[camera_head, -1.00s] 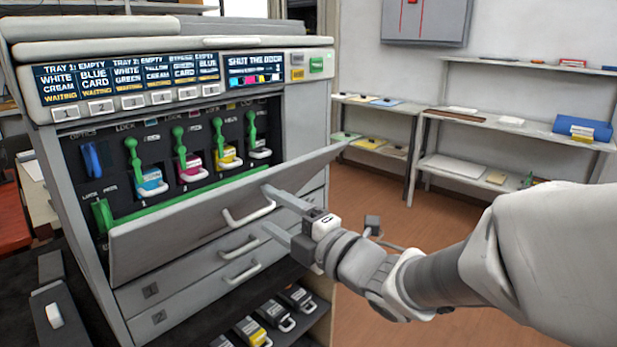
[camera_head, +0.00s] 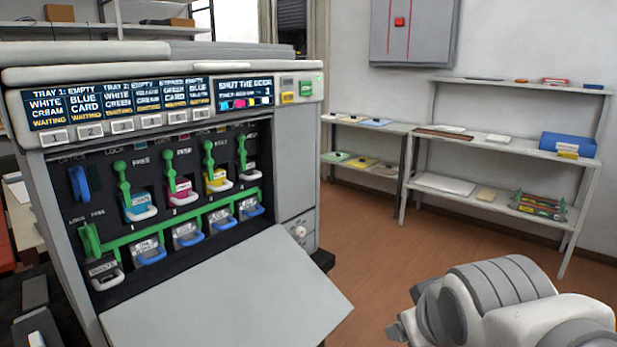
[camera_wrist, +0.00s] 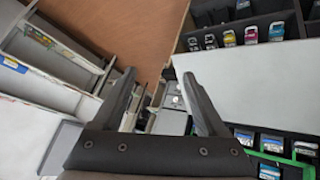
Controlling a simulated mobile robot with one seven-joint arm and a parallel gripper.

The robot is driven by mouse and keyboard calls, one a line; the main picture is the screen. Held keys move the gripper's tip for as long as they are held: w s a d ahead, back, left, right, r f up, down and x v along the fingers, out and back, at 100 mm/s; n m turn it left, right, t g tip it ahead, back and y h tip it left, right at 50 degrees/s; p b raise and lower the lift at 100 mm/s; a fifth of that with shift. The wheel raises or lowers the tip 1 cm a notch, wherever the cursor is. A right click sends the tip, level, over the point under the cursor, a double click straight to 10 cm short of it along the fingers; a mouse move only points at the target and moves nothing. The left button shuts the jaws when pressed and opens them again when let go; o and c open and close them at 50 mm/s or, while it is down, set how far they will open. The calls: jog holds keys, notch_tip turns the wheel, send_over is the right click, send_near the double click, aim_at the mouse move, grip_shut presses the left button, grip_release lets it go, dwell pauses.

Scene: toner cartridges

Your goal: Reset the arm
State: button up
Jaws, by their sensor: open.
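My gripper (camera_wrist: 160,76) shows in the wrist view with its two dark fingers spread wide and nothing between them. In the head view only a grey part of my arm shows at the lower right; the fingers are not visible there. The printer's front door (camera_head: 230,295) is swung down and open. Behind it are coloured toner cartridges, such as the cyan one (camera_head: 140,206), under green levers, and a green bar (camera_head: 180,222) above blue-handled units. The door also shows in the wrist view (camera_wrist: 235,95), right of my fingers and apart from them.
The display (camera_head: 245,92) above the bay reads "SHUT THE DOOR". A shelf with several spare cartridges (camera_wrist: 228,38) shows at the wrist view's upper right. Wall shelves (camera_head: 480,139) stand at the back right. The brown floor (camera_head: 390,260) between shelves and printer is clear.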

jog(key=s+f+m+g, duration=0.1)
jog(key=s+m+g, duration=0.15)
jog(key=s, duration=0.35)
notch_tip(320, 180, up, 22)
jog(key=p, duration=2.2)
jog(key=shift+s+a+m+y, duration=0.35)
jog(key=shift+s+a+y, duration=0.05)
jog(key=shift+s, duration=0.05)
jog(key=shift+f, duration=0.15)
